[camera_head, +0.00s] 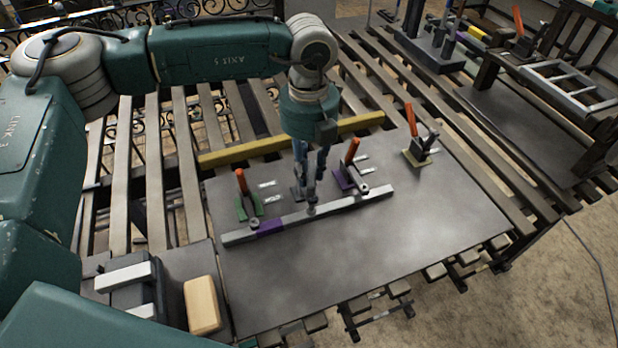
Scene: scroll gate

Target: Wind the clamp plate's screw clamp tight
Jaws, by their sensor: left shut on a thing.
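The grey clamp plate (400,240) lies on the slatted table. A light grey bar (350,203) with a purple section (271,227) lies across it. The screw clamp (311,208) stands at the bar's middle. My left gripper (308,180) points down over it and is shut on its upper part; the fingers hide most of the clamp. A green-based clamp (247,205) with an orange handle stands to the left, and a purple-based one (349,176) to the right; both reach toward the bar. My right gripper is not in view.
A yellow bar (290,139) lies behind the clamps. Another orange-handled clamp (417,150) stands at the plate's back right. A wooden block (202,305) and grey blocks (127,285) are at the lower left. The plate's front right is clear.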

